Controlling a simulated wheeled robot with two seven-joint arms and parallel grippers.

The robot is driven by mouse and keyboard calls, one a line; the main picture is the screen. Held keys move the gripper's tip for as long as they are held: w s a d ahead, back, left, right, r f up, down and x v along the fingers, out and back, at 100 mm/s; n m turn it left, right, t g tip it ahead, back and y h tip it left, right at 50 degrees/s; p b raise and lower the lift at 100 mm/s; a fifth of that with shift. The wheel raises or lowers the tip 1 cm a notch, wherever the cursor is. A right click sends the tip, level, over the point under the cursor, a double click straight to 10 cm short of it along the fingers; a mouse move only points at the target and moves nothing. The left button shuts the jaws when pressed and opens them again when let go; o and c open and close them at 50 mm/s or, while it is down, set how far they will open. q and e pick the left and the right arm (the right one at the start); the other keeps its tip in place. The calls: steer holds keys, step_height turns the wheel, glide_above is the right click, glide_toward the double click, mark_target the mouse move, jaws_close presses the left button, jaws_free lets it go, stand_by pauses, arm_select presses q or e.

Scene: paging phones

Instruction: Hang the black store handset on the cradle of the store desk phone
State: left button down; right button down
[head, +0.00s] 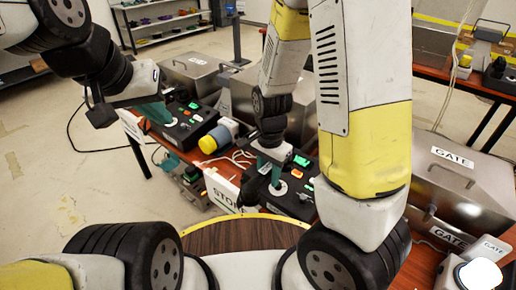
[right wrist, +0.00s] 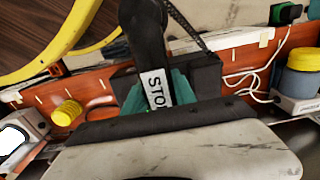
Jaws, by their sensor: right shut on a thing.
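The black store handset (right wrist: 145,35) is clasped between the teal fingers of my right gripper (right wrist: 158,92) in the right wrist view, with a white "STO" label at the grip. In the head view, my right gripper (head: 268,160) is low over the table edge, and the handset (head: 250,192) is a dark shape partly hidden below it. The black desk phone beside it (head: 295,203) has a green key and an orange light. The store sign (head: 222,190) stands in front. The cradle contact is hidden. My left gripper (head: 142,118) is apart with teal fingers spread, empty.
Another black phone (head: 180,130) and a blue-yellow cylinder (head: 218,137) stand further left. Metal boxes (head: 195,72) stand behind. A gate-labelled metal box (head: 465,185) is at right. A round brown stool or table with yellow rim (head: 245,235) is close below. White cords lie near the phone.

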steer(key=shift+w+d+f, duration=0.5)
steer(key=shift+w+f, duration=0.35)
steer(key=shift+w, duration=1.8)
steer(key=shift+w+d+f, duration=0.45)
steer(key=shift+w+f, duration=0.35)
steer(key=shift+w, duration=1.85)
steer(key=shift+w+d+f, duration=0.5)
steer(key=shift+w+f, duration=0.35)
steer(key=shift+w, duration=1.8)
steer(key=shift+f, duration=0.1)
steer(key=c, duration=1)
jaws_free()
